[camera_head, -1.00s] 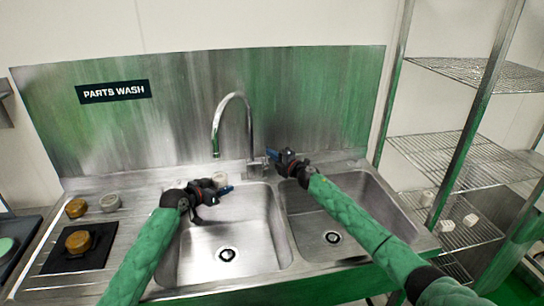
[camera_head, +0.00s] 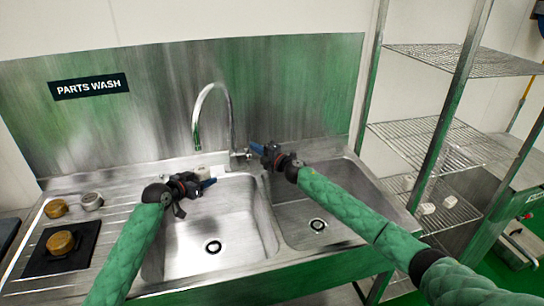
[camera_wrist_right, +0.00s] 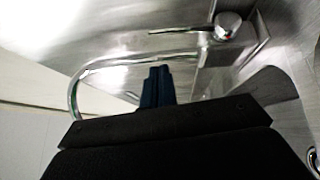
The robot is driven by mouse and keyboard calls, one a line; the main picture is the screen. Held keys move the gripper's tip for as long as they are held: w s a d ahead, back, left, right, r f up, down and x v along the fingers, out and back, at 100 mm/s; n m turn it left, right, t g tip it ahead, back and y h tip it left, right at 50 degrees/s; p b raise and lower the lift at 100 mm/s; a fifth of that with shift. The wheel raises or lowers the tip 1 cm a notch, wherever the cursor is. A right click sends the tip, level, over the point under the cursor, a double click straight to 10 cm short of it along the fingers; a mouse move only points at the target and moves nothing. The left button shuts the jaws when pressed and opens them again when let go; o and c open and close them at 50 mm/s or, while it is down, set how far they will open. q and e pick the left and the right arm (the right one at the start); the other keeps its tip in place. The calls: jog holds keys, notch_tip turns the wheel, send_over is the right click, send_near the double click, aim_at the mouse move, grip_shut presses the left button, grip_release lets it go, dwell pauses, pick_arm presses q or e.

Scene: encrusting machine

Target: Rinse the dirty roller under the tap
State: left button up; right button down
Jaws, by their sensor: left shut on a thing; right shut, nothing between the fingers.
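My left gripper (camera_head: 207,183) is shut over the back of the left basin (camera_head: 205,225), below the tap spout. A small pale piece, apparently the roller (camera_head: 202,171), shows at its fingers; most of it is hidden, and I cannot see dirt on it. The chrome tap (camera_head: 231,115) arches over the left basin, and its spout end is just above the pale piece. No water is visible. My right gripper (camera_head: 257,148) is shut and empty, near the tap's base at its right. In the right wrist view, its blue fingers (camera_wrist_right: 157,85) are together beside the tap (camera_wrist_right: 90,72) and its round handle (camera_wrist_right: 229,25).
The right basin (camera_head: 315,205) is empty. On the drainboard at left stand a brown round part (camera_head: 56,208), a grey one (camera_head: 91,201), and another brown one (camera_head: 61,243) on a black mat (camera_head: 40,265). A wire rack (camera_head: 440,145) stands at right.

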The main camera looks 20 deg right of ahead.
jog(key=r+v, duration=0.1)
jog(key=v, duration=0.7)
jog(key=shift+s+d, duration=0.2)
jog(key=shift+s, duration=0.1)
pick_arm(q)
jog(key=shift+d, duration=0.1)
jog(key=shift+s, duration=0.1)
dwell(0.7)
